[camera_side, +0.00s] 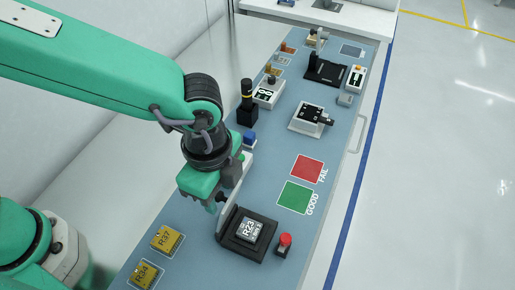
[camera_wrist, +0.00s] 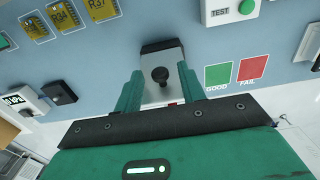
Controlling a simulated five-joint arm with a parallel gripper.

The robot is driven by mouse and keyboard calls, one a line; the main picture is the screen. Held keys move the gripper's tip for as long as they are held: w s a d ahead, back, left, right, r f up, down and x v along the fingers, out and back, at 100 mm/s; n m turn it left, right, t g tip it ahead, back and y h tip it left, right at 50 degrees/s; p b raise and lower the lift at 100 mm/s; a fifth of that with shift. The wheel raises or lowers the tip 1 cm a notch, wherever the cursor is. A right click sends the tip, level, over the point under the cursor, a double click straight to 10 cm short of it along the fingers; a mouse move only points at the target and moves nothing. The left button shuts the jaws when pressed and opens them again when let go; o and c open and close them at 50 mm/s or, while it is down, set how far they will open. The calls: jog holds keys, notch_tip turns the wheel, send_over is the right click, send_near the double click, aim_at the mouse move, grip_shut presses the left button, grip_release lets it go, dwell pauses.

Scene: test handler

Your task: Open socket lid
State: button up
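The test socket (camera_side: 232,243) is a dark square base near the front of the blue bench in the side view. A chip marked R23 (camera_side: 249,230) sits in it, uncovered. The socket lid (camera_side: 228,218) stands raised along the socket's left edge. My gripper (camera_side: 214,206) is just left of and above the lid. In the wrist view, the grey lid (camera_wrist: 158,94) with a dark knob (camera_wrist: 160,75) shows between my two green fingers (camera_wrist: 159,70). The fingers are apart, with visible gaps on both sides of the knob. The socket base is mostly hidden behind the lid there.
A red button (camera_side: 285,240) stands right of the socket. Green GOOD (camera_side: 295,197) and red FAIL (camera_side: 307,168) pads lie behind it. Yellow chips R37 (camera_side: 167,239) and R34 (camera_side: 145,274) lie to the left. A black-topped post (camera_side: 247,103) and several devices stand farther back.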

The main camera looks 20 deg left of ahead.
grip_shut()
jog(key=shift+a, duration=0.1)
jog(key=a, duration=0.3)
jog(key=shift+a+f+t+h, duration=0.25)
jog(key=shift+f+t+h, duration=0.05)
jog(key=shift+f+h, duration=0.1)
